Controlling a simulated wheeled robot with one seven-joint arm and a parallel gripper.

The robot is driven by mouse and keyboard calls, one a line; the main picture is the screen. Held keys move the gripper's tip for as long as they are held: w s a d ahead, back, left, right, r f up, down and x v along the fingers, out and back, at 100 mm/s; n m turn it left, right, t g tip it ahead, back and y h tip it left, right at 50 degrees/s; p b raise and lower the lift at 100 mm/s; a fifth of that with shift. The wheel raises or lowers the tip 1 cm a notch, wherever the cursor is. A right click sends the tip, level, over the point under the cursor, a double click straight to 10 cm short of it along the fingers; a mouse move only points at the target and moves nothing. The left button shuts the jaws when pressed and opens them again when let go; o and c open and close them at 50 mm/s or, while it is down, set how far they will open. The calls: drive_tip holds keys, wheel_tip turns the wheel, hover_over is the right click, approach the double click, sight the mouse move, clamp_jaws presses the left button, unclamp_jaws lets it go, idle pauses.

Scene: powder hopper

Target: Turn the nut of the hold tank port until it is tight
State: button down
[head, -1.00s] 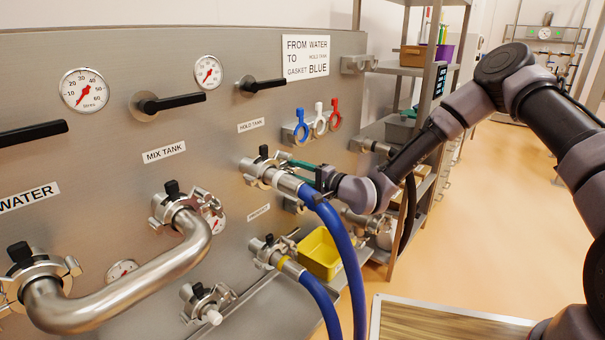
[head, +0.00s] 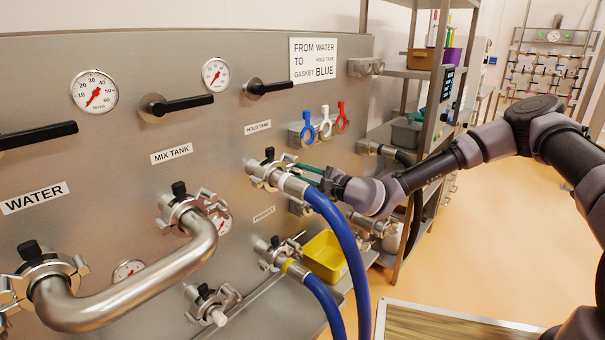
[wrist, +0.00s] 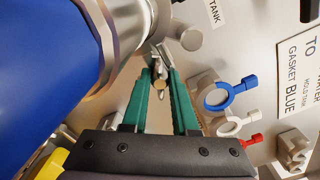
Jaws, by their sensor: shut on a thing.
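The hold tank port (head: 262,172) is on the steel panel below its HOLD TANK label, with a clamp around it and a blue hose (head: 335,225) joined to it. My gripper (head: 303,169) is at the right side of this clamp. In the wrist view, the green fingers of my gripper (wrist: 160,84) close in on the small brass-coloured nut (wrist: 160,86) beside the steel clamp (wrist: 150,50). The gripper is shut on the nut. The blue hose (wrist: 50,55) fills the left of that view. How tight the nut is cannot be seen.
Blue, white and red gasket rings (head: 325,122) hang on the panel right of the port. A second blue hose (head: 325,305) and a yellow bin (head: 324,256) are below. A steel shelf rack (head: 405,150) stands close behind my wrist. Open floor (head: 470,250) lies right.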

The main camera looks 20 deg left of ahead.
drive_tip(key=shift+a+r+m, duration=0.1)
drive_tip(key=shift+m, duration=0.4)
drive_tip(key=m, duration=0.3)
drive_tip(key=shift+w, duration=0.15)
drive_tip(key=m, duration=0.4)
drive_tip(key=shift+m, duration=0.4)
